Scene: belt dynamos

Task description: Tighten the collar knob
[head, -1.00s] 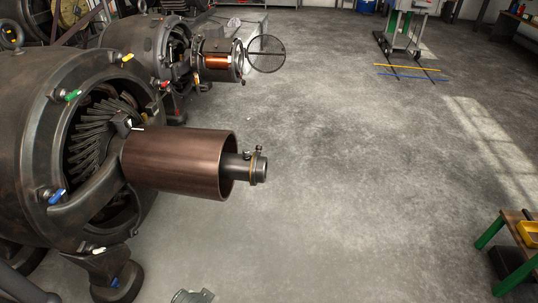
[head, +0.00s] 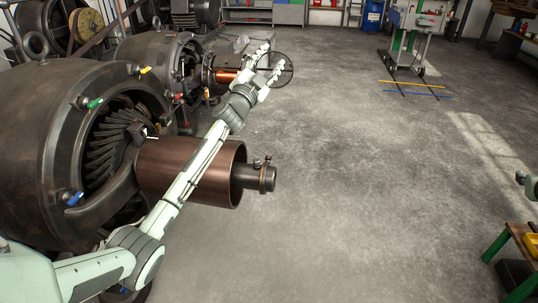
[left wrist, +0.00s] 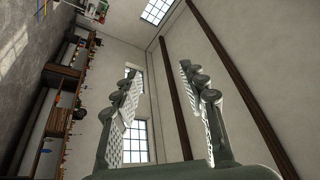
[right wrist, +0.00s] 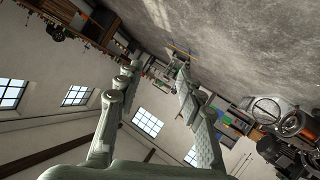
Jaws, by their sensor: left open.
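The near dynamo's copper-brown drum (head: 215,172) has a short dark shaft (head: 250,177) sticking out to the right. A collar (head: 264,180) sits near the shaft's end, with small knobs (head: 267,158) on top; which way they are turned is too small to tell. My left gripper (head: 272,58) is open and empty, above and beyond the collar in the head view. Its spread fingers (left wrist: 160,95) also show in the left wrist view, against wall and windows. My left forearm crosses in front of the drum. My right gripper (right wrist: 155,85) is open and empty in the right wrist view.
A second dynamo (head: 155,50) stands behind, with a copper winding and a round wire guard (head: 287,80) beside my left gripper. A green-legged bench (head: 497,245) with a yellow tray (head: 531,242) is at lower right. The middle floor is clear.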

